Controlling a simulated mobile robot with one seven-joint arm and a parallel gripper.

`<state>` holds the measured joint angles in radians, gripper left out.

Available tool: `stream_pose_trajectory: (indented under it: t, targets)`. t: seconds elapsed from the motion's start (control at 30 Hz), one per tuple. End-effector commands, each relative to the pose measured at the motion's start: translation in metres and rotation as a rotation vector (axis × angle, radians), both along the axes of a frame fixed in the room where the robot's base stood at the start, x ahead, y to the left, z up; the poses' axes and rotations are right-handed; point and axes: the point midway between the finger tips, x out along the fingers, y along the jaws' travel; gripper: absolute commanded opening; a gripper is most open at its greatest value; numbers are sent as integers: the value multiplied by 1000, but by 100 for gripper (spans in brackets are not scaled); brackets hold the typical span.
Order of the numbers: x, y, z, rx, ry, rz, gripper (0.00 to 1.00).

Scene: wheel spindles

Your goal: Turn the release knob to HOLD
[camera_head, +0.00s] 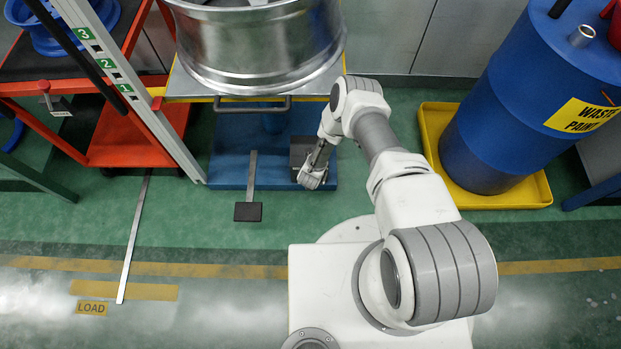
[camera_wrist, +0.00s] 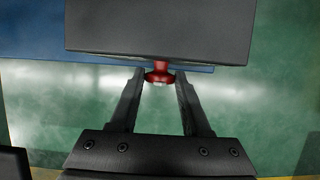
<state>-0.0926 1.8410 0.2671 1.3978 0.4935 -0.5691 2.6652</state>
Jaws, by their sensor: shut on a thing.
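The release knob (camera_wrist: 158,72) is red and shows in the wrist view, under the near edge of a dark grey box (camera_wrist: 160,30). My gripper (camera_wrist: 159,80) has one finger on each side of the knob and is shut on it. In the head view my gripper (camera_head: 316,168) reaches down beside the dark box (camera_head: 299,148) on the blue base (camera_head: 228,172). There the knob is hidden behind my gripper and wrist. No HOLD mark or knob pointer can be read in either view.
A large metal wheel rim (camera_head: 255,45) sits on the stand above the blue base. A pedal (camera_head: 248,211) sticks out in front. An orange rack (camera_head: 120,145) stands left. A blue waste drum (camera_head: 520,100) in a yellow tray (camera_head: 525,197) stands right.

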Motion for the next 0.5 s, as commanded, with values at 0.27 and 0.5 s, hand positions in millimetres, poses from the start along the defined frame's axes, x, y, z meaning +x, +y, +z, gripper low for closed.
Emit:
stream_pose_trajectory:
  t: [0.27, 0.5]
  targets:
    - [0, 0, 0, -4, 0, 1, 0]
    - [0, 2, 0, -49, 2, 1, 0]
